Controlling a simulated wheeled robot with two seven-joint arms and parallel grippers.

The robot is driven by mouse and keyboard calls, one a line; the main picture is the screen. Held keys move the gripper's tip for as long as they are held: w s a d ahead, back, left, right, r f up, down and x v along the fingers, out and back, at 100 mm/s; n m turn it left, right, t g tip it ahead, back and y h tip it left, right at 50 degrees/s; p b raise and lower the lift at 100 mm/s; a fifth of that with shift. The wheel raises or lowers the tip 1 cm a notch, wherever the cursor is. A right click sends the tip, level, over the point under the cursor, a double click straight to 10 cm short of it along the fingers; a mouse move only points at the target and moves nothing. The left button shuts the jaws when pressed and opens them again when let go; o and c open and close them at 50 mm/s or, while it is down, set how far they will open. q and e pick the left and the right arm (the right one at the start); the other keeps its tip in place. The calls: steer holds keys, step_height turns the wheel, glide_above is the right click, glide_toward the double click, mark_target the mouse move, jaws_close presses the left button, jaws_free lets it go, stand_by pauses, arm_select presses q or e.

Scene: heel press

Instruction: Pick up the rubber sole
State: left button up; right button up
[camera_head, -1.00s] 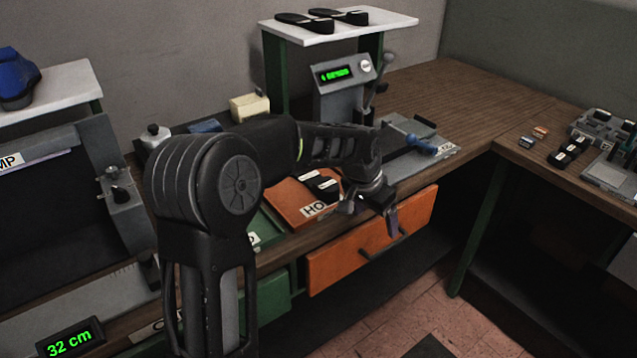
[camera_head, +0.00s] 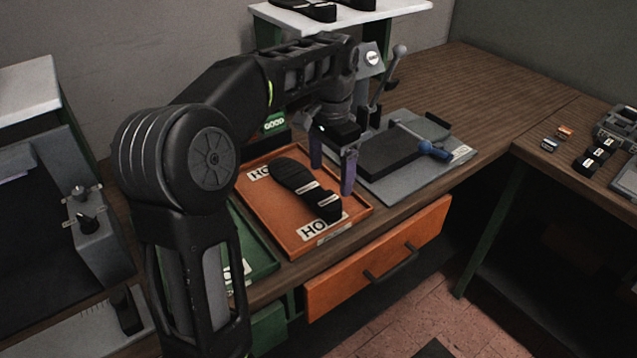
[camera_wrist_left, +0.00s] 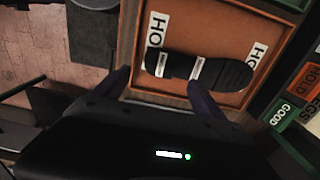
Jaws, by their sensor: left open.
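A black rubber sole (camera_head: 296,178) with white labels lies flat in the orange HOLD tray (camera_head: 262,222). It also shows in the left wrist view (camera_wrist_left: 222,72), lying in the tray (camera_wrist_left: 205,28). My left gripper (camera_head: 332,180) is open and empty, with purple fingers pointing down above the tray's right side, just right of the sole. In the left wrist view its fingers (camera_wrist_left: 158,85) reach toward the tray, with the sole beyond and between them; they seem apart from it. My right gripper is not in view.
A grey press plate with a black pad (camera_head: 388,158) and blue-handled clamp (camera_head: 432,150) stands right of the tray. A green tray (camera_head: 252,252) is on the left. A white shelf (camera_head: 395,14) holding more soles stands behind. An orange drawer (camera_head: 375,258) is below.

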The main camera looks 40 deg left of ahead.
mark_target(329, 201)
arm_select(q)
steer(key=shift+a+r, duration=0.1)
steer(key=shift+s+d+r, duration=0.1)
steer(key=shift+s+d, duration=0.1)
steer(key=shift+s, duration=0.05)
steer(key=shift+w+a+f, duration=0.1)
steer(key=shift+f, duration=1.3)
step_height(329, 201, down, 5)
steer(key=shift+a+f+p, duration=0.1)
steer(key=shift+p, duration=0.2)
steer(key=shift+c, duration=0.3)
steer(key=c, duration=1.6)
